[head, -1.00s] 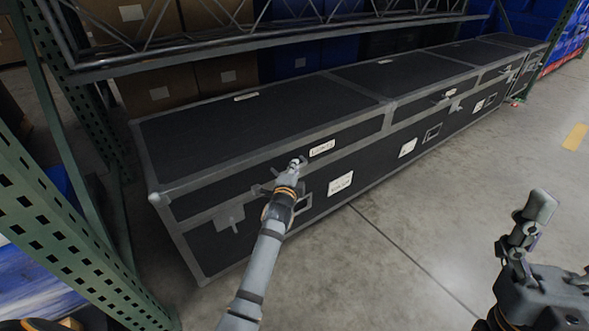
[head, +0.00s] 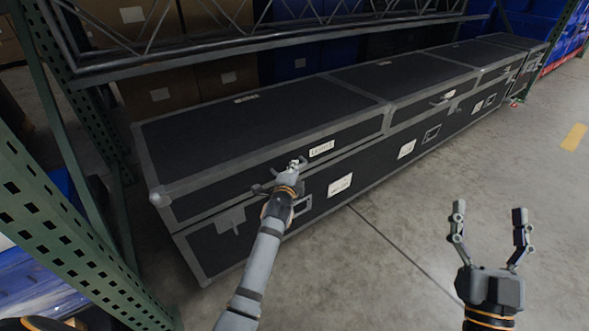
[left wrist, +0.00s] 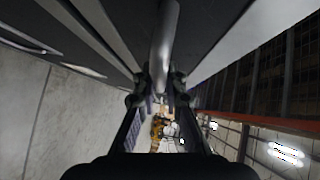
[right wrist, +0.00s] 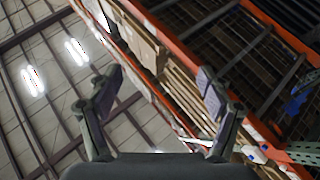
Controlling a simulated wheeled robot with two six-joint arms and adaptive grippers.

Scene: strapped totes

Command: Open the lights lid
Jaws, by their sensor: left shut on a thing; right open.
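The lights lid (head: 250,150) is the dark, grey-edged top of the nearest section of a long black case, with a white label (head: 321,149) on its front. It looks shut or nearly so; I cannot tell if there is a slight gap. My left gripper (head: 293,166) is at the lid's front, just left of and below the label. It is shut on a grey bar-like handle (left wrist: 165,45), seen between its fingers in the left wrist view; the head view mostly hides this grip. My right gripper (head: 489,220) is open and empty, over the floor at right.
The case body (head: 365,168) continues to the far right with other lids, labels and latches. A metal truss (head: 270,38) runs above its back edge. A green perforated rack post (head: 50,225) stands close at left. The floor (head: 400,240) in front is clear.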

